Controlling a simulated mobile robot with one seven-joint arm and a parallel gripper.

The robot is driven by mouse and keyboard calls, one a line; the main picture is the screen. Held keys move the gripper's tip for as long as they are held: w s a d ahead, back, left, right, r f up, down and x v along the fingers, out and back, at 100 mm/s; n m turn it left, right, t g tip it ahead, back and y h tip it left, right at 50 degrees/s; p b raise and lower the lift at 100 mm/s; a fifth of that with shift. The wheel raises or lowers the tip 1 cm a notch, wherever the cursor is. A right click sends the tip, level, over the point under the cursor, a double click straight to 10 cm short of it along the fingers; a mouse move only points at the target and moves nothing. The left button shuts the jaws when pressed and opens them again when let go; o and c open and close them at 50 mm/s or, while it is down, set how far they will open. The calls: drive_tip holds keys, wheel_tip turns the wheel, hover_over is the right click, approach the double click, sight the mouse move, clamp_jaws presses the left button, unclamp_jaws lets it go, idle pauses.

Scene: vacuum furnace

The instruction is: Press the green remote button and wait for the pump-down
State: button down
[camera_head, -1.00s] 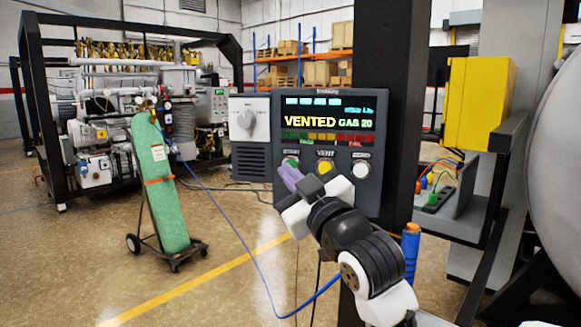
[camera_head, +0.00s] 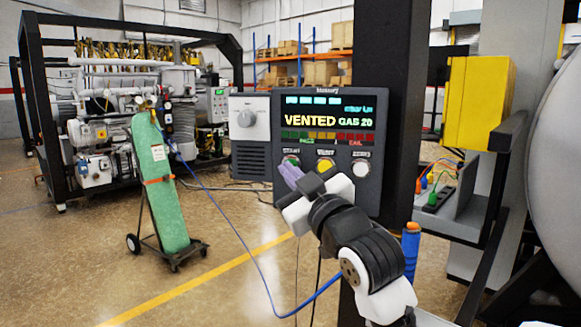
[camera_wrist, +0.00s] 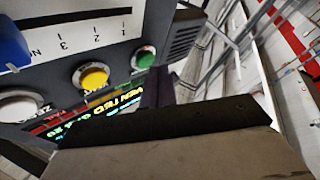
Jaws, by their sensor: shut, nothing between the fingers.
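The green button (camera_head: 291,160) is the leftmost of three on the dark control panel (camera_head: 368,195). Its top edge shows above my gripper; the fingers hide part of it. My gripper (camera_head: 284,169) is shut and empty, its purple fingertips at or just in front of the green button. In the wrist view the green button (camera_wrist: 145,58) stands clear next to my dark fingers (camera_wrist: 156,86); I cannot tell whether they touch it.
A yellow button (camera_head: 325,164) and a white button (camera_head: 361,168) sit right of the green one. A grey knob (camera_head: 246,118) is on the panel's left part. A green gas cylinder (camera_head: 160,185) on a cart stands left, with a blue hose (camera_head: 236,232) running across.

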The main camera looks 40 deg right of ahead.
drive_tip(key=shift+w+d, duration=0.3)
drive_tip(key=shift+d, duration=0.15)
idle(0.9)
drive_tip(key=shift+a, duration=0.1)
drive_tip(key=shift+s+a+b, duration=0.35)
drive_tip(key=shift+s+a, duration=0.05)
drive_tip(key=shift+a, duration=0.15)
drive_tip(key=shift+s+a+b, duration=0.25)
drive_tip(key=shift+s+a, duration=0.5)
drive_tip(key=shift+a, duration=0.3)
drive_tip(key=shift+s+a+b, duration=0.2)
drive_tip(key=shift+s+a, duration=0.5)
drive_tip(key=shift+a, duration=0.3)
